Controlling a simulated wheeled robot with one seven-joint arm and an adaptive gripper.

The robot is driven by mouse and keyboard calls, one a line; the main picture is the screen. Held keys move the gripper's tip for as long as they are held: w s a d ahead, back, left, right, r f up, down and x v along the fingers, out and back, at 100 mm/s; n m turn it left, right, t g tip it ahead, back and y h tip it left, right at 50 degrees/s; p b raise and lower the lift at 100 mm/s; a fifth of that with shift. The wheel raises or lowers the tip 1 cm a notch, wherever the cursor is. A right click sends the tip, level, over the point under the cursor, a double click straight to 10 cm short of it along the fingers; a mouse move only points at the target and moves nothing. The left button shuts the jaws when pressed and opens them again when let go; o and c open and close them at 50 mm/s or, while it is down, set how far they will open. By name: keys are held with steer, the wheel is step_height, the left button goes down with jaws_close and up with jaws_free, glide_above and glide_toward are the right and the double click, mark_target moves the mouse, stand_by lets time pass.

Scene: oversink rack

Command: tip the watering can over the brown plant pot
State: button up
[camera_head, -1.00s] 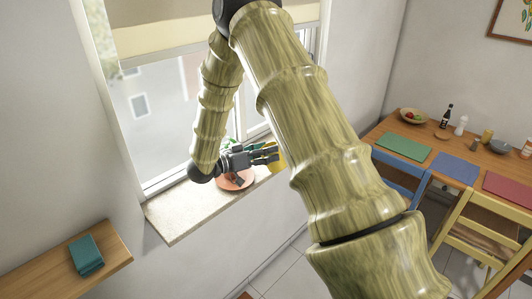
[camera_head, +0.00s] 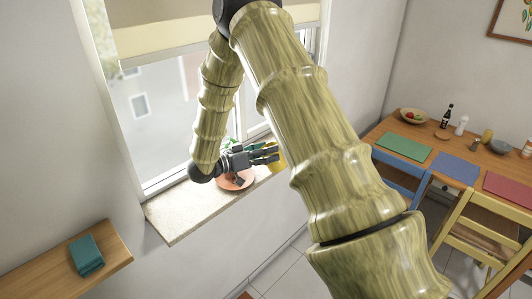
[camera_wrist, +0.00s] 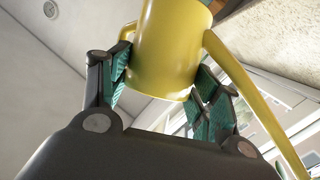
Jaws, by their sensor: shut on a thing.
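The yellow watering can (camera_wrist: 168,48) sits between the green-padded fingers of my gripper (camera_wrist: 165,92) in the wrist view, with its handle or spout reaching down to the right. In the head view a small part of the can (camera_head: 278,164) shows just beyond the fingers of my gripper (camera_head: 266,153), over the windowsill. A round reddish-brown dish (camera_head: 236,182) lies on the sill below my gripper. Green leaves (camera_head: 229,142) show behind the wrist. The brown plant pot itself is not clearly seen; my gripper and arm cover that area.
The stone windowsill (camera_head: 185,212) is bare at its left end.

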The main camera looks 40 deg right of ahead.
steer(key=shift+w+a+r+n+h+p, duration=0.1)
steer(key=shift+w+r+n+h+p, duration=0.1)
steer(key=shift+r+n+h+p, duration=0.3)
steer(key=shift+w+a+r+n+h+p, duration=0.1)
steer(key=shift+w+r+n+h+p, duration=0.1)
steer(key=shift+r+p, duration=0.4)
stand_by(4.7)
steer(key=shift+s+f, duration=0.1)
steer(key=shift+f, duration=0.05)
steer(key=shift+s+d+f+m+y+b, duration=0.2)
steer(key=shift+f+m+y+b, duration=0.3)
steer(key=shift+f, duration=0.3)
steer(key=shift+s+d+f+m+y+b, duration=0.1)
steer(key=shift+s+f+m+y+b, duration=0.15)
steer(key=shift+f+m+y, duration=0.45)
steer(key=shift+f+t, duration=0.2)
steer(key=shift+t, duration=0.1)
steer(key=shift+f, duration=0.15)
steer(key=shift+f+m+y, duration=0.2)
steer(key=shift+m+y, duration=0.1)
steer(key=shift+m, duration=0.1)
steer(key=shift+f+b, duration=0.15)
steer(key=shift+b, duration=0.3)
steer(key=shift+b, duration=0.35)
steer(key=shift+b, duration=0.6)
